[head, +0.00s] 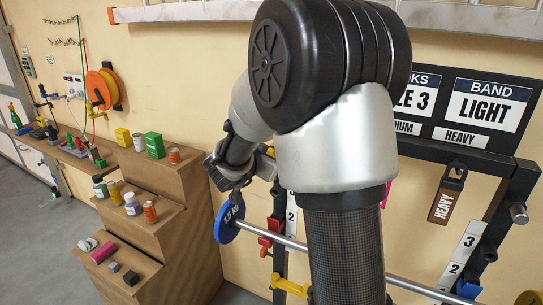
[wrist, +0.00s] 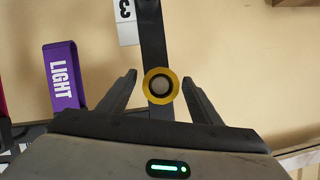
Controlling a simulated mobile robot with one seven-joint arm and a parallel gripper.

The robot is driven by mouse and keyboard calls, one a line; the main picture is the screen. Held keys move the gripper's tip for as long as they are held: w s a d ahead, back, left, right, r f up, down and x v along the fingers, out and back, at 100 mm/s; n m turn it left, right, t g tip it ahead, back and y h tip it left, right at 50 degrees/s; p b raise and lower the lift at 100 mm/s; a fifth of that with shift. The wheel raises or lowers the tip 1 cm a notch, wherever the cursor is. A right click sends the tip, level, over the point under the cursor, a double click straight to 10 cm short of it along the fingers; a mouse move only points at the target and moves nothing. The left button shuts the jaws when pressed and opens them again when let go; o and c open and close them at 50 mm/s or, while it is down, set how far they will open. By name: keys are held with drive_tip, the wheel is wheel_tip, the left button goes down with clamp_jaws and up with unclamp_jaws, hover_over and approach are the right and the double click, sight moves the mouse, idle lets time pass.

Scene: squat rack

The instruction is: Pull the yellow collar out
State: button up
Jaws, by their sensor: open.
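The yellow collar (wrist: 147,87) is a round ring near the middle of the wrist view. It encircles a dark, grey-ended round core, seen end-on in front of a dark upright (wrist: 149,40). My gripper (wrist: 159,77) is open, with one dark finger on each side of the collar. Narrow gaps show between the collar and both fingers, and nothing is clamped. In the head view my arm hides much of the rack, and I cannot make out the collar or the fingertips clearly there.
A purple LIGHT band (wrist: 63,76) hangs left of the fingers. A blue plate (head: 229,221) sits on the horizontal bar (head: 415,288) below my wrist. A red hook (head: 270,240) and a yellow arm (head: 290,287) are nearby. Stepped wooden shelves (head: 155,215) stand left.

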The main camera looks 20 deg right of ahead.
drive_tip(key=shift+c, duration=0.4)
clamp_jaws()
drive_tip(key=shift+s+a, duration=0.45)
drive_tip(key=shift+a, duration=0.2)
drive_tip(key=shift+s+a+p, duration=0.35)
drive_tip(key=shift+s+a, duration=0.45)
drive_tip(key=shift+a, duration=0.15)
drive_tip(key=shift+s+a+p, duration=0.3)
drive_tip(key=shift+s+a, duration=0.45)
drive_tip(key=shift+a, duration=0.2)
